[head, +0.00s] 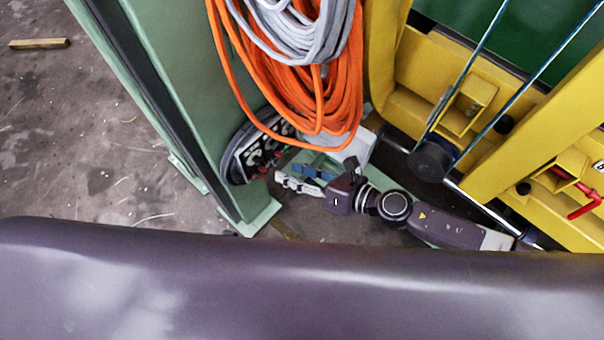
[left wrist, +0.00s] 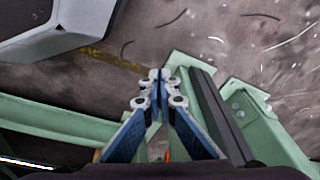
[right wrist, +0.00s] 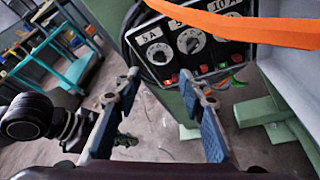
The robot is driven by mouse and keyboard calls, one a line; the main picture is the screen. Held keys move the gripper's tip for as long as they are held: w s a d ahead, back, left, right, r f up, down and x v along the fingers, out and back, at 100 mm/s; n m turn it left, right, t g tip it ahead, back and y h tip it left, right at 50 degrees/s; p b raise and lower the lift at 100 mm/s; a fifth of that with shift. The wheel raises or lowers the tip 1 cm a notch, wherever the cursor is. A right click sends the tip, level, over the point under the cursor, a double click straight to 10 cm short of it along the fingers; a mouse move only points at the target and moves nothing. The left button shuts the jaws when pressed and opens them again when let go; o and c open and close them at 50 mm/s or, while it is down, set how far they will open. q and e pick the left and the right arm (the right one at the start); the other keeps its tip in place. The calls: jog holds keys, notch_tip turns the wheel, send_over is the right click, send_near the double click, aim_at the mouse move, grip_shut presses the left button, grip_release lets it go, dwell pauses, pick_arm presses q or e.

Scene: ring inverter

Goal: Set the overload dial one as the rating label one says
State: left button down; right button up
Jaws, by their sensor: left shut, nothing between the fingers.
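A dark control panel (head: 258,155) is on the green post in the head view, below hanging cables. In the right wrist view the panel (right wrist: 158,72) shows a left dial (right wrist: 159,53) with a white "5 A" label (right wrist: 147,37). A middle dial (right wrist: 190,41) has a label partly covered by an orange cable; a third label reads "10 A". I cannot tell the dial's exact setting. My right gripper (right wrist: 155,92) is open and empty, below and in front of the panel; it also shows in the head view (head: 290,180). My left gripper (left wrist: 160,78) is shut and empty, away from the panel.
Orange cable (head: 335,100) and grey cable (head: 315,40) hang over the panel's upper side. A yellow frame (head: 480,190) stands to the right. Red and green indicators line the panel's lower edge. Concrete floor (head: 90,120) lies open at left, with a wooden piece (head: 38,44).

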jog(key=shift+v, duration=1.35)
